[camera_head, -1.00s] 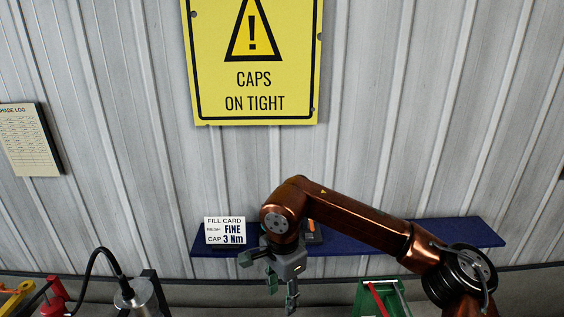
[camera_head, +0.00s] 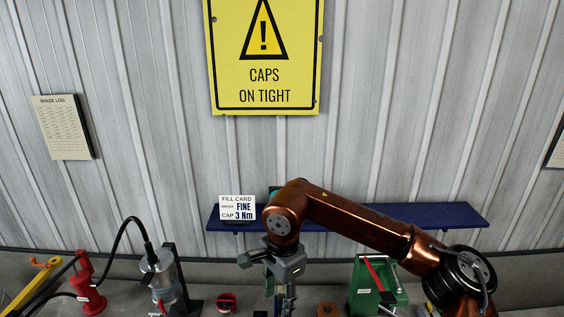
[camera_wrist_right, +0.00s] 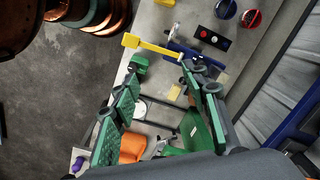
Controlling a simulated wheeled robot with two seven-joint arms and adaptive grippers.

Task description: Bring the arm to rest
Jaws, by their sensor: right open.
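My right arm is copper-coloured and comes in from the right in the head view, bent so that its gripper (camera_head: 279,291) hangs down in front of the blue shelf (camera_head: 400,214). In the right wrist view the two green-padded fingers of the gripper (camera_wrist_right: 164,68) stand apart with nothing held between them. The bench and several small items show beyond and between the fingers. My left gripper is in neither view.
On the bench stand a red device (camera_head: 88,290), a clear cylinder (camera_head: 163,280) with a black hose, and a green tray-like holder (camera_head: 365,290). A fill card (camera_head: 237,208) stands on the shelf. A yellow sign (camera_head: 265,60) hangs on the corrugated wall.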

